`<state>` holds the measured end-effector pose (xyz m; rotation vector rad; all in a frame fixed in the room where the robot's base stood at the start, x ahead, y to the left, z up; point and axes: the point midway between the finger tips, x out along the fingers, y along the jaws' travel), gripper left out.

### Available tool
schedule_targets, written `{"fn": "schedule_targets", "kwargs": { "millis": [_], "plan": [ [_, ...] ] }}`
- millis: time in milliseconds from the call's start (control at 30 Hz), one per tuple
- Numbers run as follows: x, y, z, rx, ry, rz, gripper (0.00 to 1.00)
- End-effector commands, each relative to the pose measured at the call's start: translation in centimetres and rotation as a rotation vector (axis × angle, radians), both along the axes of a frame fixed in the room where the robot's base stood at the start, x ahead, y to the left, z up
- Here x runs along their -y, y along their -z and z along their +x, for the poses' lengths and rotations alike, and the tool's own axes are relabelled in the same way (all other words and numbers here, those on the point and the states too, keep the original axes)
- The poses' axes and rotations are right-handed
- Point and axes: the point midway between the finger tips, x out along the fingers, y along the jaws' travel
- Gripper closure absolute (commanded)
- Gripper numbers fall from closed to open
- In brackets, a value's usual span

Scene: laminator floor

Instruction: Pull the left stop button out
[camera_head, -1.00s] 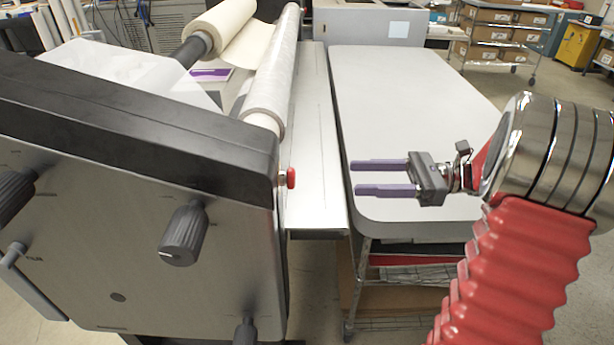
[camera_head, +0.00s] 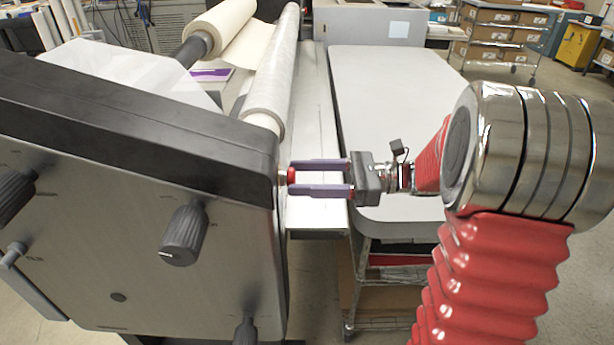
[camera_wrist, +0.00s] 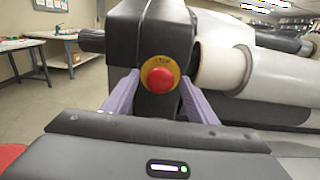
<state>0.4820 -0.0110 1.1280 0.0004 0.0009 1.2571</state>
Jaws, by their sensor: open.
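The red stop button (camera_head: 291,175) sticks out from the right edge of the laminator's side panel. In the wrist view the red button (camera_wrist: 160,76) sits on a yellow ring on the dark end of the machine, near the picture's middle. My gripper (camera_head: 320,176) is open, its two purple fingers pointing left at the machine. The fingertips reach to the button, one on each side of it. In the wrist view the fingers (camera_wrist: 160,100) stand left and right of the button, with a gap to it on both sides.
The laminator (camera_head: 130,200) with its dark knobs fills the left. A clear film roll (camera_head: 272,80) lies above the button. A grey table (camera_head: 400,90) stands at the right, behind my arm. The wrist view shows a workbench (camera_wrist: 60,60) at the left.

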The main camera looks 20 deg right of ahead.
Motion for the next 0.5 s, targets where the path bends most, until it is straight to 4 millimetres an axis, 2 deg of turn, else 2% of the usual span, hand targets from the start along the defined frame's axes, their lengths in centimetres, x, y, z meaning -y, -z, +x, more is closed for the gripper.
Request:
{"fn": "schedule_targets", "kwargs": {
  "millis": [267,500],
  "plan": [
    [-0.11,-0.02,0.04,0.0,0.001,0.0,0.48],
    [-0.09,-0.03,0.04,0.0,0.001,0.0,0.64]
  ]
}}
